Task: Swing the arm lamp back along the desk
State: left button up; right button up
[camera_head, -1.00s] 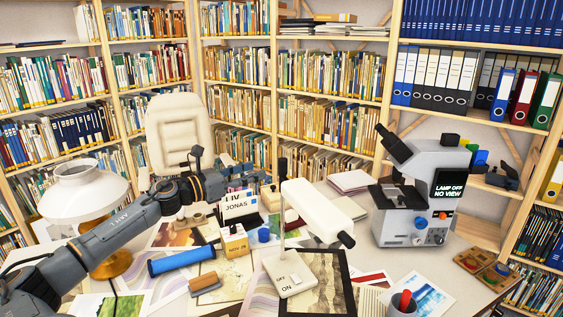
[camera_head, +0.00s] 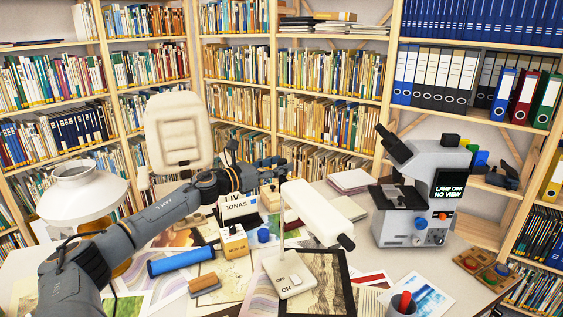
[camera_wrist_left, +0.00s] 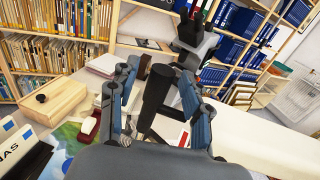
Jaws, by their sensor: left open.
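The arm lamp's white head (camera_head: 318,212) reaches toward the front right from a thin post on a white base (camera_head: 291,275) marked ON and OFF. A dark upright grip (camera_wrist_left: 156,92) stands between my left fingers in the left wrist view, with the lamp's white head (camera_wrist_left: 255,140) beside it at the right. My left gripper (camera_head: 276,166) is at the top of the lamp post, its fingers spread; the left wrist view shows the gripper (camera_wrist_left: 158,98) open around the grip. I cannot tell whether a finger touches it. My right gripper is not in view.
The microscope (camera_head: 424,195), with a screen reading LAMP OFF NO VIEW, stands right of the lamp. A white shaded lamp (camera_head: 83,195) stands at the left.

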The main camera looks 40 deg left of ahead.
pick_arm(q)
jog(key=shift+w+d, duration=0.2)
jog(key=shift+w, duration=0.4)
grip_shut()
